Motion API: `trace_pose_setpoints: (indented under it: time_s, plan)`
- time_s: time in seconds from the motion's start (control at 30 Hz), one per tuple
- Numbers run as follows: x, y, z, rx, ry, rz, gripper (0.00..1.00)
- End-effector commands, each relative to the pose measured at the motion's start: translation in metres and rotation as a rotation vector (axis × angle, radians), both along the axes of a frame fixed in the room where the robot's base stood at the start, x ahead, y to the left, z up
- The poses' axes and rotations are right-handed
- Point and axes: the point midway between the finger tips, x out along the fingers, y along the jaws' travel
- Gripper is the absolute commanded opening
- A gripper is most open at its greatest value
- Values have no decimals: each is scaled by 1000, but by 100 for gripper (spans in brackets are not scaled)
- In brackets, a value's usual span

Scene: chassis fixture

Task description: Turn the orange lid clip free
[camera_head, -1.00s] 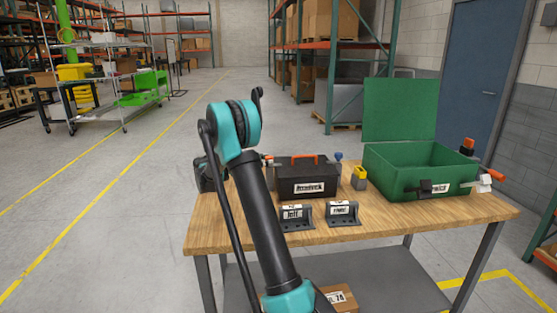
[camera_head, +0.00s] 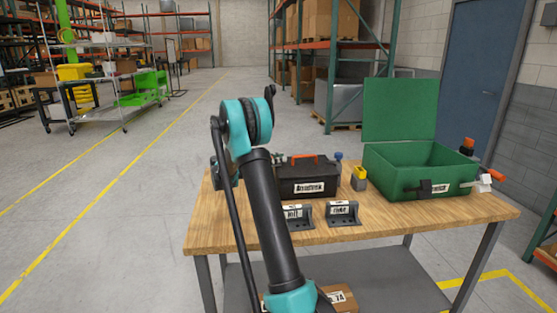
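An orange clip (camera_head: 495,175) sticks out at the right end of the green box (camera_head: 405,185), whose lid (camera_head: 400,110) stands open at the back. A dark block with an orange-red top (camera_head: 468,146) is at the box's right rear corner. Which way the orange clip is turned is hard to tell at this size. My arm rises in front of the table's left side, well left of the green box. My gripper is not visible, apparently hidden behind the arm.
A black case (camera_head: 308,178) with an orange handle stands mid-table. Two labelled dark brackets (camera_head: 297,217) (camera_head: 343,213) are in front of it. A yellow-and-grey block (camera_head: 359,178) and a blue-topped item (camera_head: 338,162) stand between case and box. The wooden table's (camera_head: 420,213) front right is clear.

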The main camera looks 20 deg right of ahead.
Motion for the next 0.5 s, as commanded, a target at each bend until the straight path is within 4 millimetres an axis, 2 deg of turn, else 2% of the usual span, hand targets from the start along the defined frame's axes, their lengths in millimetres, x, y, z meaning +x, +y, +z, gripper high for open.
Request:
trace_pose_setpoints:
  time_s: [0.03, 0.17, 0.5]
  plan:
    - [0, 0, 0, 0, 0, 0, 15]
    - [0, 0, 0, 0, 0, 0, 0]
    - [0, 0, 0, 0, 0, 1, 0]
